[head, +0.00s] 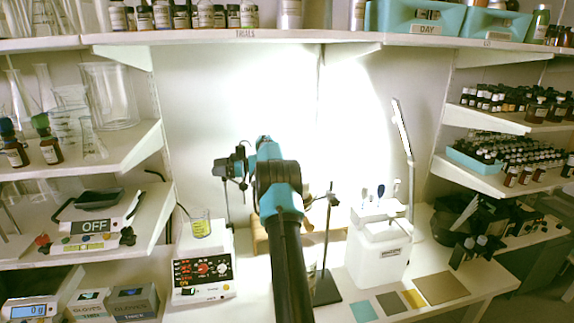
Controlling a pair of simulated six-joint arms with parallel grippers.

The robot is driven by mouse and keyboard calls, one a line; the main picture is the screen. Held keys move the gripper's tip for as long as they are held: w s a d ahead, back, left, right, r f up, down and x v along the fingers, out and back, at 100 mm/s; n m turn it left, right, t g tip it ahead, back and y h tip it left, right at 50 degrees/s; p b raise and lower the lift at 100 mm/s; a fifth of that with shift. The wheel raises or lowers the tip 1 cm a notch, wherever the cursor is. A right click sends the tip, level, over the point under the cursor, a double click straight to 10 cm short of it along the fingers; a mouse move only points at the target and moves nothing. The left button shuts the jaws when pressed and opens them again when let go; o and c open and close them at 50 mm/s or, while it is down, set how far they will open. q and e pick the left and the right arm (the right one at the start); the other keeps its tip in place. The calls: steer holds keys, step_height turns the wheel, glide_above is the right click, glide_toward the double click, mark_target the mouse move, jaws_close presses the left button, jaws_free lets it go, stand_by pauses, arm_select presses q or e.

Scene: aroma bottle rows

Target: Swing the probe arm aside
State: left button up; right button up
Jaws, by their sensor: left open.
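My left gripper (238,163) is above the hotplate (203,276), at the end of my arm that rises through the middle of the head view. Its fingers are dark and small, beside the teal wrist, and they look open. A thin upright rod (228,205) stands at the back right of the hotplate, just below the gripper. It seems to carry the probe arm, whose top blends with the dark gripper parts, so I cannot tell whether they touch. A glass beaker (200,226) with yellow markings stands on the hotplate. My right gripper is not in view.
A retort stand (326,245) with a dark base stands right of my arm. A white boxy device (378,250) is farther right, with a slim lamp (403,130) behind. Shelves of glassware and bottles flank both sides. Coloured squares (441,287) lie at the front right.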

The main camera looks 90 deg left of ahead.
arm_select(q)
steer(key=w+a, duration=0.1)
steer(key=w, duration=1)
steer(key=shift+w, duration=0.4)
